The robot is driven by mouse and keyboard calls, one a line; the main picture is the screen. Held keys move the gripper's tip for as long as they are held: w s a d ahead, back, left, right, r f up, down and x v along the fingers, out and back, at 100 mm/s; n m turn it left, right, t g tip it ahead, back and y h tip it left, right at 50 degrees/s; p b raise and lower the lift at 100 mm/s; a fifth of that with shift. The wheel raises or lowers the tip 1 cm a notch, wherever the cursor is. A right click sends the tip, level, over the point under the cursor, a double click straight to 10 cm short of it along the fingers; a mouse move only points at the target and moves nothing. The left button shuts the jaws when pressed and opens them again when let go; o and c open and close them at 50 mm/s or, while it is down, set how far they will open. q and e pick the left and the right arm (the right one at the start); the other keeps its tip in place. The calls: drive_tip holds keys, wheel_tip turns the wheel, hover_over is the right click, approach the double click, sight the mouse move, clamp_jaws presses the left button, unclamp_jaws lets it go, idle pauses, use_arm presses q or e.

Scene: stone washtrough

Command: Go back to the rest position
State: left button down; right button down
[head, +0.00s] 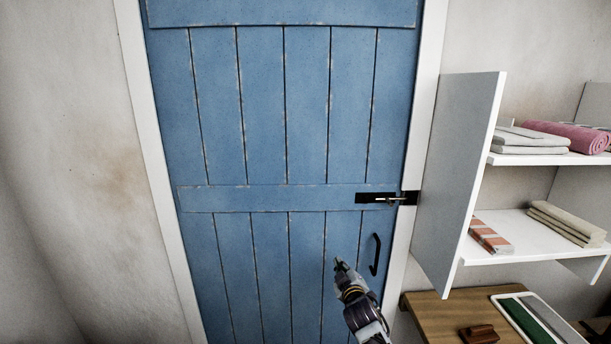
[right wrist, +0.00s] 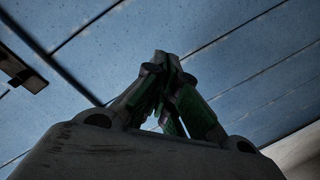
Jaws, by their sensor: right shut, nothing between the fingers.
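My right gripper (head: 340,266) is raised in front of the lower part of a blue plank door (head: 230,120), left of the door's black handle (head: 375,254). In the head view it looks apart from the handle. In the right wrist view my right gripper (right wrist: 168,62) has its fingers together with nothing between them, and blue planks fill the background. A dark metal piece (right wrist: 22,72) shows at the left of that view. My left gripper is in neither view.
A black latch (head: 380,198) sits at the door's right edge. A white shelf unit (head: 465,170) with folded cloths and a pink rolled towel (head: 565,135) stands at the right. Below it is a wooden top (head: 440,312) with a brown block (head: 478,334). The left wall is bare.

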drive_tip(key=s+d+f+m+g, duration=0.1)
drive_tip(key=s+f+m+g, duration=0.15)
drive_tip(key=f, duration=0.85)
drive_tip(key=s+d+f+m+g, duration=0.15)
drive_tip(key=s+f, duration=0.25)
drive_tip(key=f, duration=0.7)
drive_tip(key=s+d+f+m+g, duration=0.1)
drive_tip(key=s+d+f+g, duration=0.15)
drive_tip(key=f, duration=0.85)
drive_tip(key=s+d+f+m+g, duration=0.1)
drive_tip(key=s+d+f, duration=0.1)
drive_tip(key=s+f, duration=0.9)
drive_tip(key=s+d+f+m+g+h, duration=0.1)
drive_tip(key=s+d+f+g, duration=0.1)
drive_tip(key=s+f, duration=0.75)
drive_tip(key=s+d+f+g, duration=0.25)
drive_tip(key=s+f, duration=0.35)
drive_tip(key=s, duration=0.6)
drive_tip(key=s+d+f+g, duration=0.1)
drive_tip(key=s+f, duration=0.1)
drive_tip(key=s, duration=1.1)
drive_tip(key=s+d+f+g, duration=0.2)
drive_tip(key=s+f, duration=0.1)
drive_tip(key=s, duration=0.9)
drive_tip(key=shift+s, duration=0.4)
